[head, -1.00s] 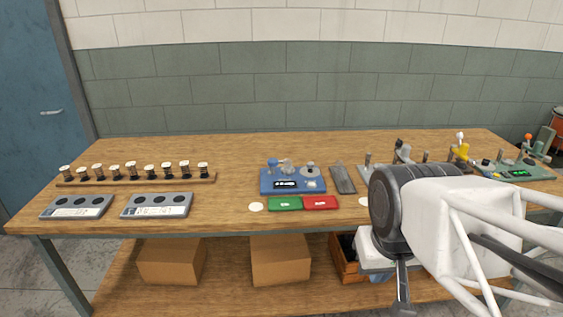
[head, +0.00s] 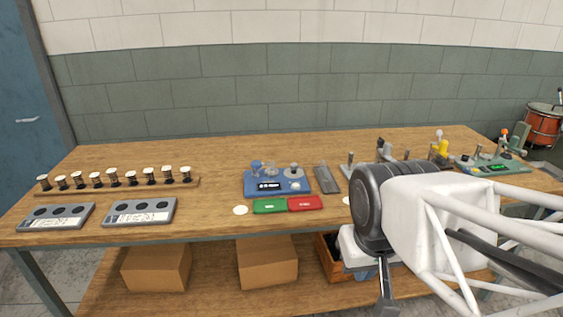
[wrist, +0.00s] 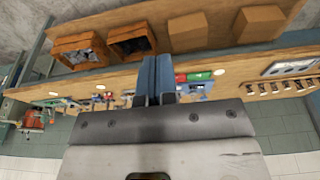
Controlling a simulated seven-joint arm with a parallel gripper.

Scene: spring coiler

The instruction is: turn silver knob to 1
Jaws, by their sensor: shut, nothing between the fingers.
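A blue device (head: 265,188) with a small dark display sits mid-bench in the head view. On its top are a blue knob (head: 256,166), a silver knob (head: 271,170) and a wider grey disc-like part (head: 294,172). Any marks around the knobs are too small to read. My gripper (wrist: 157,75) shows in the wrist view, its two blue-grey fingers shut together and empty. In the head view my arm is at the right, in front of the bench and apart from the device. In the wrist view the fingers partly hide the bench.
A green tray (head: 269,206) and a red tray (head: 306,203) lie before the device. A dark flat piece (head: 327,179) lies right of it; several levered fixtures stand farther right. Spools on a rack (head: 120,186) and two grey blocks (head: 55,217) (head: 140,212) are left.

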